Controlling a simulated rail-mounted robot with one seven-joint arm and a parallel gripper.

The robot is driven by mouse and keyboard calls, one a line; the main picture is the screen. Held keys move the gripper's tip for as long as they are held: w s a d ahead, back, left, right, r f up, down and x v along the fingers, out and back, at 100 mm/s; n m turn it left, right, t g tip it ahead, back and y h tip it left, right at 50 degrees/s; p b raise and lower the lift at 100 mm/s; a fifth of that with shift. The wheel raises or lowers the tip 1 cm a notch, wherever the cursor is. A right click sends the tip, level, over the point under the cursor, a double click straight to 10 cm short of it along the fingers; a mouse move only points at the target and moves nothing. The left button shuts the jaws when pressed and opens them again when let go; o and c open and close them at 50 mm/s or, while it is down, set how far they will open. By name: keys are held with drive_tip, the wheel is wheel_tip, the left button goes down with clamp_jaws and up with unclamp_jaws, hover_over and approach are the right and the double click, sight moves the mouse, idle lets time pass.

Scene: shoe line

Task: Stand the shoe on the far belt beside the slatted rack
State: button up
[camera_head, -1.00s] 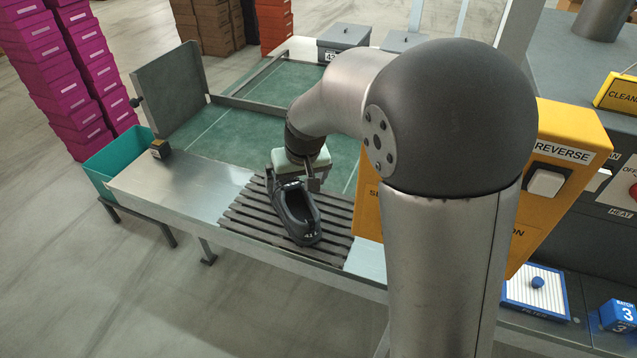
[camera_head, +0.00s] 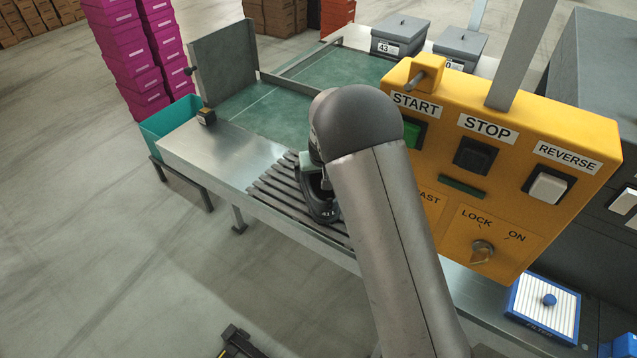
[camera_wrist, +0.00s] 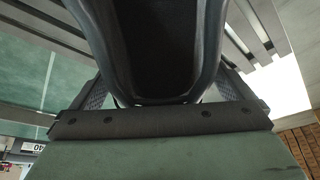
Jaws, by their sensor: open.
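The dark shoe (camera_head: 318,200) stands on the slatted rack (camera_head: 278,190) set into the metal table. In the head view my arm hides its right side. In the wrist view the shoe (camera_wrist: 160,45) rises large in front of my gripper (camera_wrist: 160,95), with one open finger at each side of its end. I cannot tell whether the fingers touch it. In the head view my gripper is mostly behind my arm; its pale green body shows beside the shoe. The green belt (camera_head: 256,100) lies beyond the rack, with bare surface beside it.
A yellow control box (camera_head: 480,170) stands close to the right of my arm. An upright grey panel (camera_head: 224,65) rises at the belt's left end. Grey lidded boxes (camera_head: 400,35) stand behind.

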drive_tip(key=shift+w+f, duration=0.15)
drive_tip(key=shift+f, duration=0.3)
drive_tip(key=shift+c, duration=0.3)
drive_tip(key=c, duration=1)
drive_tip(key=shift+r, duration=0.1)
drive_tip(key=shift+c, duration=0.7)
drive_tip(key=shift+r, duration=0.1)
